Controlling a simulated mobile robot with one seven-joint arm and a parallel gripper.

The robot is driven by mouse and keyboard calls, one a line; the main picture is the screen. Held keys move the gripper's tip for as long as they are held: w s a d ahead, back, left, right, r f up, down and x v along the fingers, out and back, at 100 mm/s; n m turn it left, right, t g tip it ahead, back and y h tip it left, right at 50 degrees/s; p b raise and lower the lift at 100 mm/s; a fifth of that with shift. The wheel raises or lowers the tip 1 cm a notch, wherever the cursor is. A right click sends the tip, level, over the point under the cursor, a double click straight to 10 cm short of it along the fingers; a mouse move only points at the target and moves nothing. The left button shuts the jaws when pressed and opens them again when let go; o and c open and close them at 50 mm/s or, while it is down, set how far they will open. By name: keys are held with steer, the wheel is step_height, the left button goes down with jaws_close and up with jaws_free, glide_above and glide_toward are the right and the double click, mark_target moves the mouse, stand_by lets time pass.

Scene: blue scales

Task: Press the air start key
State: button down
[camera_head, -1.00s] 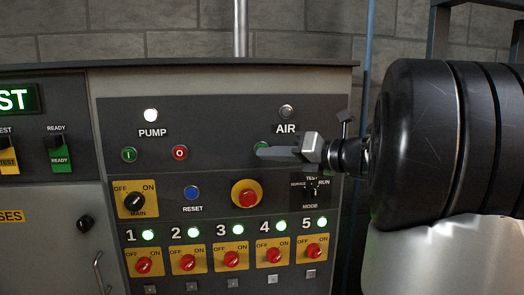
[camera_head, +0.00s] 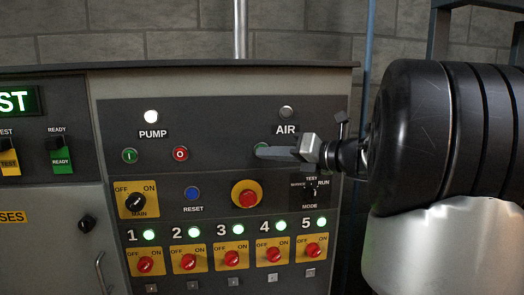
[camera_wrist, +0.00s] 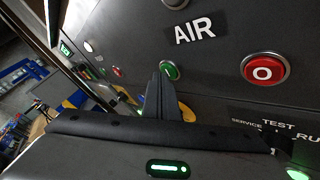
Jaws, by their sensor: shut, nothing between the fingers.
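The air start key, a round green button (camera_head: 261,146), is on the dark panel below the AIR label (camera_head: 286,129). In the head view it is mostly hidden behind my fingers. The wrist view shows the green key (camera_wrist: 172,70) just beyond the fingertips, partly covered by them. My gripper (camera_head: 260,152) is shut and empty, reaching in from the right with its tips at the key. I cannot tell whether they touch it. The AIR lamp (camera_head: 286,112) is grey and unlit. The red AIR stop button (camera_wrist: 265,69) is right of the key; my gripper hides it in the head view.
The lit PUMP lamp (camera_head: 151,116) and its green (camera_head: 129,156) and red (camera_head: 180,154) buttons are to the left. The emergency stop (camera_head: 247,194) and mode switch (camera_head: 310,187) lie below my gripper. Several red rotary switches line the bottom.

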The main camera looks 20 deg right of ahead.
steer(key=shift+w, duration=0.2)
stand_by(0.5)
steer(key=shift+s+a+p, duration=0.2)
steer(key=shift+s+p, duration=0.15)
steer(key=shift+s, duration=0.4)
steer(key=shift+s, duration=0.1)
steer(key=s, duration=0.2)
steer(key=s+a, duration=0.1)
steer(key=s, duration=0.1)
steer(key=shift+s+a+p, duration=0.15)
steer(key=shift+s+p, duration=0.15)
